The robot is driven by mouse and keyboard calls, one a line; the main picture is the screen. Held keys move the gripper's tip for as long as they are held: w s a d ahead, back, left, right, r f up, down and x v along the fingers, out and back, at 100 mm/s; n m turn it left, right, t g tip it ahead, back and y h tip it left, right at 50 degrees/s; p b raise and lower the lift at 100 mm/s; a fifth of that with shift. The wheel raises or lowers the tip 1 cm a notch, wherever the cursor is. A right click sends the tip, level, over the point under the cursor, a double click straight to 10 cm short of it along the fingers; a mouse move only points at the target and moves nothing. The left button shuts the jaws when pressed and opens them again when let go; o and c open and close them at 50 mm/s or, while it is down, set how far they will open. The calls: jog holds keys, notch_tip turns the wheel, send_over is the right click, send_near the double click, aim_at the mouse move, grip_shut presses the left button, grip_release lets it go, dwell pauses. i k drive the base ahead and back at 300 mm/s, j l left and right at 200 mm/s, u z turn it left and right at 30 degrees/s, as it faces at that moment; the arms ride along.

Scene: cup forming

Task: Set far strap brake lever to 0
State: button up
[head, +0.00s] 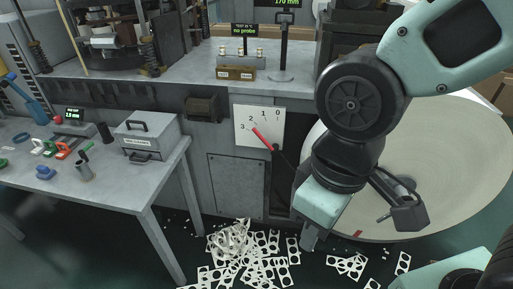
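A white dial plate (246,119) marked 3, 2, 1, 0 from left to right is on the press front. Its red pointer (265,138) leans up and left, with its tip between 3 and 2. A dark lever part (286,160) runs down and right from the pointer's pivot and passes behind my arm. My gripper (310,236) is low and to the right of the dial, pointing down, near the lever's hidden lower end. Its fingers are partly hidden and their opening is unclear. I cannot tell whether it touches the lever.
A large pale disc (450,165) stands behind my arm at the right. A grey side table (105,190) with a metal box (147,138) and tools is at the left. Punched white scrap (255,255) litters the floor below the dial. The press bed (180,68) runs above.

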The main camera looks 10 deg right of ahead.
aim_at(274, 149)
jog(key=i+j+u, duration=0.2)
jog(key=u, duration=0.25)
jog(key=i+j+u, duration=0.1)
jog(key=i+u, duration=0.15)
jog(key=u, duration=0.2)
